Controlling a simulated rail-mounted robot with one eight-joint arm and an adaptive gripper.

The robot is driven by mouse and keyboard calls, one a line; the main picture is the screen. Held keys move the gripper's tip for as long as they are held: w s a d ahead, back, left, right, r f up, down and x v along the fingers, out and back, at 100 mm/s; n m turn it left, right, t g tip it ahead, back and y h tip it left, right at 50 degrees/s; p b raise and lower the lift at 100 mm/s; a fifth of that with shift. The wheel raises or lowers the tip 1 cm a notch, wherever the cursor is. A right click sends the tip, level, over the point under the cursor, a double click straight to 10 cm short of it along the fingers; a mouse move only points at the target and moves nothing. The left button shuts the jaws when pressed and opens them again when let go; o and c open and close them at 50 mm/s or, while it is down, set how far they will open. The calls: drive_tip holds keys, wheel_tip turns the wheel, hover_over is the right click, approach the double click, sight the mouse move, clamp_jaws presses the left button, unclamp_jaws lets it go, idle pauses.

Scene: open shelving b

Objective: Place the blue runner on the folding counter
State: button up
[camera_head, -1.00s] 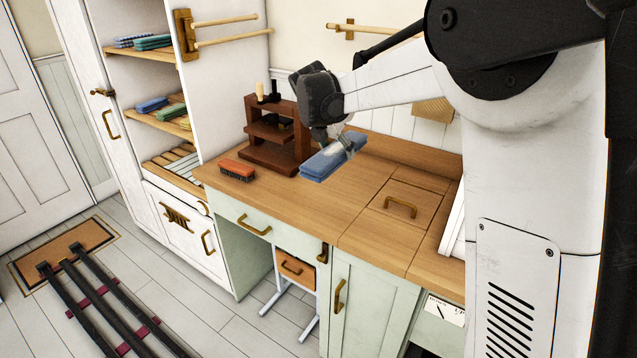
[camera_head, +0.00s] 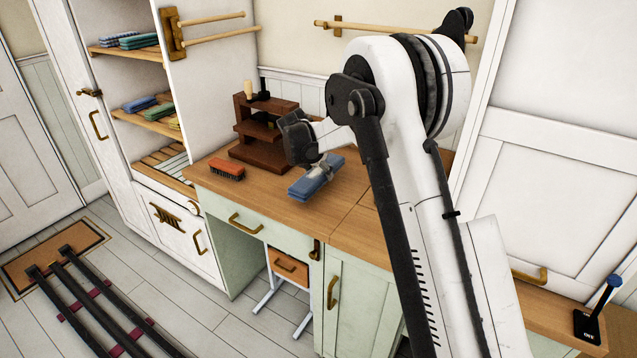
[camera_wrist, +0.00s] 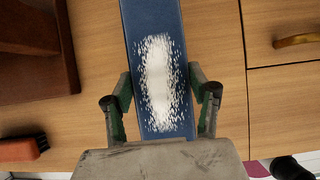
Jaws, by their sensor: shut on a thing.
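The blue runner (camera_head: 312,181) is a folded, flat blue strip over the wooden counter (camera_head: 345,212). My gripper (camera_head: 322,166) is shut on it from above, near its middle. In the wrist view the runner (camera_wrist: 150,20) runs lengthwise between the two fingers of my gripper (camera_wrist: 160,105), with a speckled white patch on its top. Its lower end is hidden behind the gripper body. I cannot tell whether its underside touches the counter.
A dark wooden rack (camera_head: 262,152) stands behind the runner, and an orange brush (camera_head: 227,169) lies to the left. Shelves at left hold folded cloths (camera_head: 159,112). Bare counter lies to the runner's right, partly hidden by my arm.

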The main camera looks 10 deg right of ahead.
drive_tip(key=shift+f, duration=2.05)
drive_tip(key=shift+f, duration=0.15)
drive_tip(key=o, duration=1.5)
drive_tip(key=shift+c, duration=0.2)
